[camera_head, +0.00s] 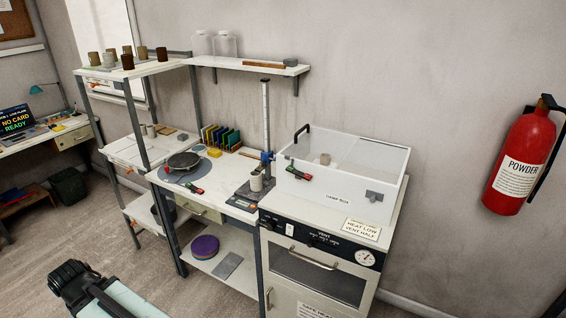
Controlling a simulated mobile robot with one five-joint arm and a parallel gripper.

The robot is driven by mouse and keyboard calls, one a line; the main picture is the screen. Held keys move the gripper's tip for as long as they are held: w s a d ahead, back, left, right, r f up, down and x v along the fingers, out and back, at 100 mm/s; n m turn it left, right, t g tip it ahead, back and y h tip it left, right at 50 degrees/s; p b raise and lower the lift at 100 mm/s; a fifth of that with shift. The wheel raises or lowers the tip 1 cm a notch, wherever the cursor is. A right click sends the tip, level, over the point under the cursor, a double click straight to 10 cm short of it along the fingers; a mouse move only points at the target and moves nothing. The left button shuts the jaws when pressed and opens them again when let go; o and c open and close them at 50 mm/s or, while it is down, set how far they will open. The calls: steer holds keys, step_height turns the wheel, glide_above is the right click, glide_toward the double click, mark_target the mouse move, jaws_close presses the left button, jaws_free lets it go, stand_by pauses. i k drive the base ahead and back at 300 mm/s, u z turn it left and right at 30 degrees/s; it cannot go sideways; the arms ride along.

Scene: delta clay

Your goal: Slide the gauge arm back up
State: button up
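The height gauge has a tall upright scale post (266,112) standing on a dark base (243,199) on the white workbench. A blue slider (267,157) sits low on the post, and the gauge arm (249,155) appears to reach left from it. Whether the arm touches the cup is too small to tell. A dark and pale part of my own arm shows at the bottom left, well apart from the gauge. My gripper cannot be made out.
A clear damp box (345,170) stands on the oven cabinet (318,270), right of the gauge. A wall shelf (240,66) hangs above.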

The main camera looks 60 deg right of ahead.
mark_target(265, 158)
steer(key=z, duration=0.2)
steer(key=i, duration=1)
steer(key=u, duration=0.05)
